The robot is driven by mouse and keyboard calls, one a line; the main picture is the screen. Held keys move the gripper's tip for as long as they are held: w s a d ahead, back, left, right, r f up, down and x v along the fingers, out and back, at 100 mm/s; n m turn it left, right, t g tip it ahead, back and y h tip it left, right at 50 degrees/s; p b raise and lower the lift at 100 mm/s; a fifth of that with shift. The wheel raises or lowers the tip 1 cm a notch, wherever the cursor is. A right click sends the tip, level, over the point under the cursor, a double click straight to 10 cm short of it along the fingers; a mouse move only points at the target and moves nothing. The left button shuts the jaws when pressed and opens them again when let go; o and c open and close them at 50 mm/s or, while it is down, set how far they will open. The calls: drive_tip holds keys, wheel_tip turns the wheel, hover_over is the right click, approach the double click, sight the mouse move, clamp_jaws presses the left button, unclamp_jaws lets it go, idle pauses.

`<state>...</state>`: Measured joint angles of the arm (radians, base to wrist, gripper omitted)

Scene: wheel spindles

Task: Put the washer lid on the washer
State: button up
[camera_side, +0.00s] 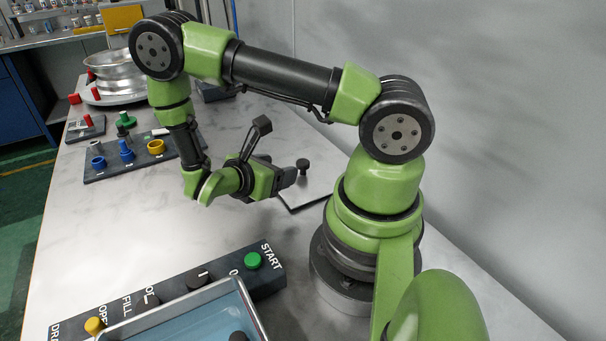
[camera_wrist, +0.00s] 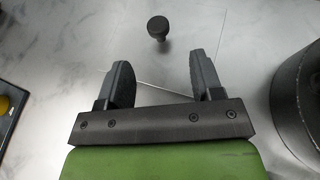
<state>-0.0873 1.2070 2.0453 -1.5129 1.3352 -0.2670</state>
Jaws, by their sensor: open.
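The washer lid (camera_side: 312,190) is a thin pale plate with a dark edge, lying flat on the table near my arm's base. Its black knob (camera_side: 302,165) stands upright just beyond my gripper (camera_side: 288,176). In the wrist view the knob (camera_wrist: 158,28) is ahead of the fingertips, roughly centred between them and apart from both. My gripper (camera_wrist: 158,68) is open and empty there. The washer (camera_side: 190,316), a metal-rimmed tank with blue inside, is at the bottom of the side view, partly cut off. My gripper hides part of the lid in the side view.
A dark control panel (camera_side: 175,290) with a green START button (camera_side: 253,260) runs along the washer. The middle of the table is clear.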

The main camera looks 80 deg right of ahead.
sight(303, 162)
drive_tip(key=x, duration=0.9)
drive_tip(key=shift+d+r, duration=0.1)
drive_tip(key=shift+d, duration=0.1)
drive_tip(key=shift+c, duration=0.3)
clamp_jaws()
drive_tip(key=shift+r, duration=0.1)
wheel_tip(303, 162, up, 10)
drive_tip(key=w+a+r+n+t+y, duration=0.1)
drive_tip(key=w+a+r+n+t, duration=0.3)
drive_tip(key=a, duration=0.6)
drive_tip(key=w+a+r+n+t+y, duration=0.1)
drive_tip(key=w+a+r+n+t, duration=0.3)
drive_tip(key=w+a+n+t, duration=0.4)
drive_tip(key=shift+w+a+t, duration=0.8)
drive_tip(key=shift+w+a, duration=0.25)
drive_tip(key=shift+a, duration=0.1)
